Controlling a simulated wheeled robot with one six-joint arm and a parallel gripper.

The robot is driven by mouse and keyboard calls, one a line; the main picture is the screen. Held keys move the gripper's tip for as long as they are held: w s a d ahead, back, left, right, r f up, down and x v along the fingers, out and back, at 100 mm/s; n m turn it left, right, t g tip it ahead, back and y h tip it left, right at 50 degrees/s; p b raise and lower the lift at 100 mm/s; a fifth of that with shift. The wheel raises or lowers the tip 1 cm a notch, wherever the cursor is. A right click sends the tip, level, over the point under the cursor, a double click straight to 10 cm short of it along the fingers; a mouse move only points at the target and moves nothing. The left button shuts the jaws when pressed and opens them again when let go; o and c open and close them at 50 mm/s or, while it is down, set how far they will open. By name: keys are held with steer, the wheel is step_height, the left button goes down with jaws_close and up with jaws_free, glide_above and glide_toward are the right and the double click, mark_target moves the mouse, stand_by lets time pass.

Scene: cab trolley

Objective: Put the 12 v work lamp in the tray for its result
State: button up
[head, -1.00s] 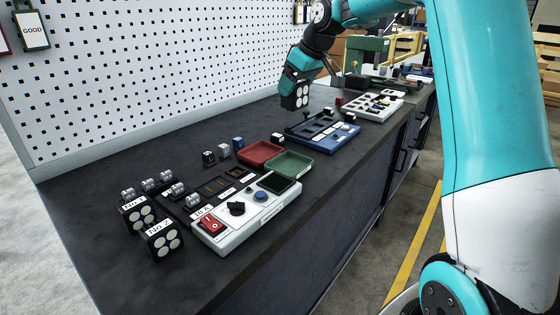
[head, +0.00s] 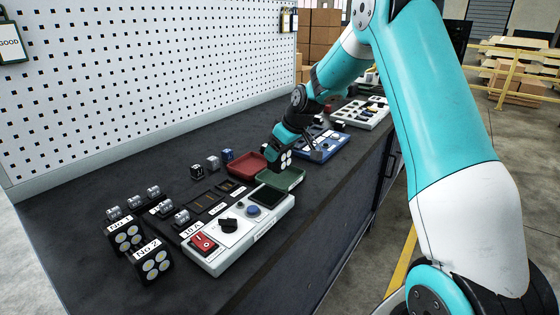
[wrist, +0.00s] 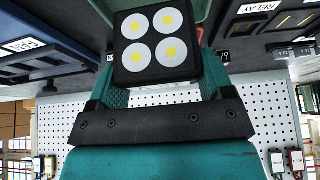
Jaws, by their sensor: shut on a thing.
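My gripper (head: 285,146) is shut on a black work lamp (head: 286,160) with four round white and yellow lights. In the wrist view the lamp (wrist: 152,48) sits between the teal fingers, its lights facing the camera. In the head view the lamp appears over the back part of the green tray (head: 292,184); whether it touches the tray I cannot tell. The red tray (head: 240,174) lies just left of the green one, partly behind the gripper. Two similar lamps, No 1 (head: 126,238) and No 2 (head: 154,264), stand at the front left.
A white tester (head: 234,248) with a red switch, black knob, blue button and dark screen stands before the trays. Several small cubes (head: 212,163) and silver parts (head: 153,191) stand on the bench. A blue unit (head: 326,142) lies beyond. The bench's back left is clear.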

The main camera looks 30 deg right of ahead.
mark_target(280, 160)
steer(key=shift+f, duration=1.95)
steer(key=shift+f, duration=0.1)
steer(key=o, duration=1.2)
